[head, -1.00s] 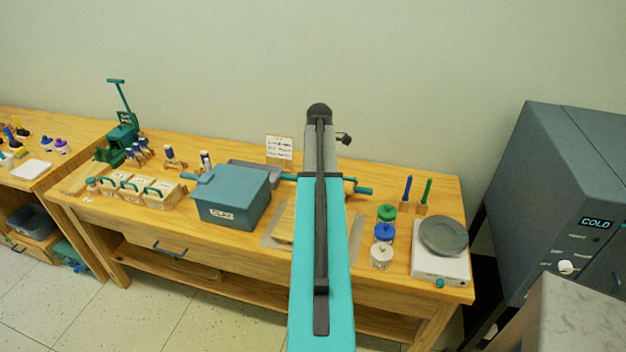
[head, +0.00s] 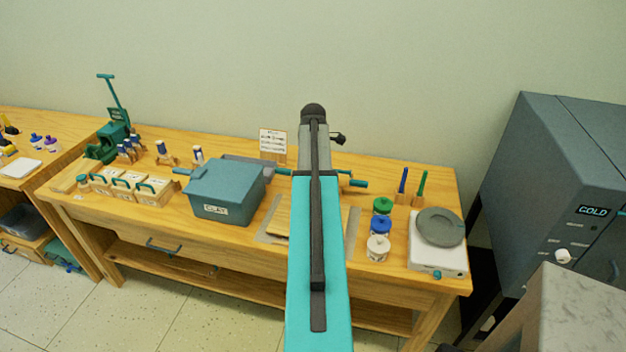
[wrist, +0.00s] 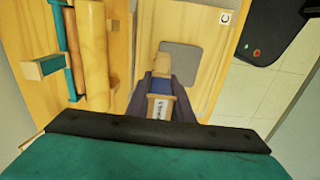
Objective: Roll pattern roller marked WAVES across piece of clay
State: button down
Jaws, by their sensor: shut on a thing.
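In the wrist view my gripper (wrist: 157,100) has dark fingers shut on a small roller (wrist: 157,84). The roller has a blue middle, a wooden end and a white label too small to read. A flat grey piece of clay (wrist: 188,62) lies on a wooden board (wrist: 208,95) just beyond the fingers. The roller's wooden end is at the clay's near left edge in the picture; I cannot tell whether they touch. In the head view my arm hides the gripper, the held roller and the clay.
In the wrist view a wooden cylinder (wrist: 95,60) and teal bar lie to the left. In the head view a teal-grey CLAY box (head: 228,185) stands left of my arm, lidded jars (head: 380,228) and a scale (head: 438,258) right. Several small rollers (head: 163,152) stand at the back left.

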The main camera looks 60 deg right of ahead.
jog(key=shift+f+b, duration=1.1)
jog(key=shift+f, duration=0.9)
jog(key=shift+f, duration=0.6)
dwell(0.5)
jog(key=shift+w+d, duration=0.1)
jog(key=shift+d, duration=0.15)
jog(key=shift+s+a, duration=0.2)
jog(key=shift+a, duration=0.55)
dwell(0.8)
